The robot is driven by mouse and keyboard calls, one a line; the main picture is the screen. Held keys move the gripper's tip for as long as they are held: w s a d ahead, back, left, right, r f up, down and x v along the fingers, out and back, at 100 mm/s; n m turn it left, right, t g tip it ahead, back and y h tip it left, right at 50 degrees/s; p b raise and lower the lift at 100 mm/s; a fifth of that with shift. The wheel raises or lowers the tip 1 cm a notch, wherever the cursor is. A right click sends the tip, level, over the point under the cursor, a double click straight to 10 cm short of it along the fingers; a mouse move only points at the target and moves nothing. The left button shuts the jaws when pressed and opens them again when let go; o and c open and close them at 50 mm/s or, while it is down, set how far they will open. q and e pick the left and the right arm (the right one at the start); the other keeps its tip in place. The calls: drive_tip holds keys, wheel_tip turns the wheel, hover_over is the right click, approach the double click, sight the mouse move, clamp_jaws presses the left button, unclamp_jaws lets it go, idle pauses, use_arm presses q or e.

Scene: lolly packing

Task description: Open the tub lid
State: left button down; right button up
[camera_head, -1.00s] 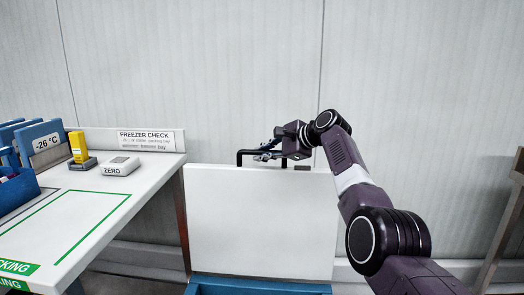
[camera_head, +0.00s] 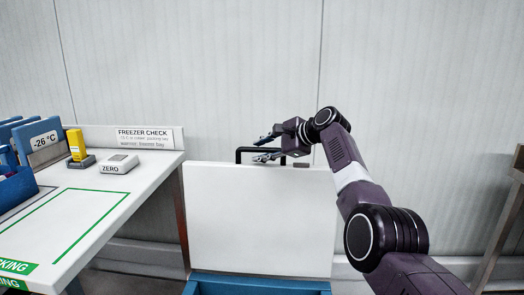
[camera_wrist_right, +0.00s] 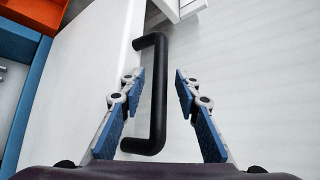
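The white tub lid (camera_head: 260,220) stands raised, close to upright, above the blue tub (camera_head: 262,288), of which only the rim shows at the bottom of the head view. The black handle (camera_head: 239,152) sticks up behind the lid's top edge; it also shows in the wrist view (camera_wrist_right: 158,95). My right gripper (camera_head: 264,148) is at the handle. In the wrist view its blue-padded fingers (camera_wrist_right: 159,76) are spread on either side of the handle bar, with gaps showing, so it is open. My left gripper is in neither view.
A white table (camera_head: 120,185) stands at the left with a freezer check sign (camera_head: 150,138), a ZERO box (camera_head: 118,164), a yellow device (camera_head: 77,146) and blue bins (camera_head: 40,140). A wall is behind the lid. Another table edge (camera_head: 505,215) is at far right.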

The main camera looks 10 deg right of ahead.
drive_tip(key=shift+s+d, duration=0.1)
drive_tip(key=v, duration=1.1)
drive_tip(key=shift+s+d+r, duration=0.2)
drive_tip(key=shift+s+r, duration=0.05)
